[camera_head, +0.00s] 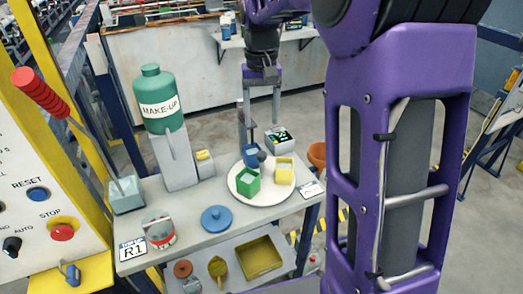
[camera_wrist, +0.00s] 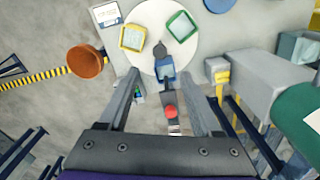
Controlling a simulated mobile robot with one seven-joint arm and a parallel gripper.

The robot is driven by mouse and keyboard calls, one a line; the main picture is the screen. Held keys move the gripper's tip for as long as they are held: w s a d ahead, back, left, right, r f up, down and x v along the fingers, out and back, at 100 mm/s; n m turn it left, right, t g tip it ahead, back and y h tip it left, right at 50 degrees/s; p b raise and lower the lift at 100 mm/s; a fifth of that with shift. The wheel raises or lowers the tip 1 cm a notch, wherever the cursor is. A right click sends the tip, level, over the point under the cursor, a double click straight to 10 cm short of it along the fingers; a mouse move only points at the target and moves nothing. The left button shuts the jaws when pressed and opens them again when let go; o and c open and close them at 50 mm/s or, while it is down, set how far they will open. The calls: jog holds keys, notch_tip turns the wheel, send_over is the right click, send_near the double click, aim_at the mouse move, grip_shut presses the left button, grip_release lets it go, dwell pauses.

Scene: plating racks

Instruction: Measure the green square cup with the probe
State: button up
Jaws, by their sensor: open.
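The green square cup (camera_head: 246,186) stands upright and open on a round white plate (camera_head: 240,196), left of a yellow square cup (camera_head: 284,175). In the wrist view the green cup (camera_wrist: 181,27) is at upper right of the yellow cup (camera_wrist: 132,38). A blue piece (camera_wrist: 166,74) with a dark grey rounded knob (camera_wrist: 160,50) is at the plate's rear edge; I cannot tell whether it is the probe. A small meter (camera_head: 281,141) with a lit display is behind the plate. My gripper (camera_head: 262,120) is open and empty, pointing down above the plate's rear edge.
A green MAKE-UP bottle (camera_head: 160,98) stands on a grey block at left. A lower shelf holds a yellow tray (camera_head: 259,258).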

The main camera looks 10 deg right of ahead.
aim_at(262, 153)
notch_tip(262, 153, down, 11)
jog(key=shift+f+b, duration=0.1)
jog(key=shift+b, duration=0.4)
grip_shut()
dwell(1.2)
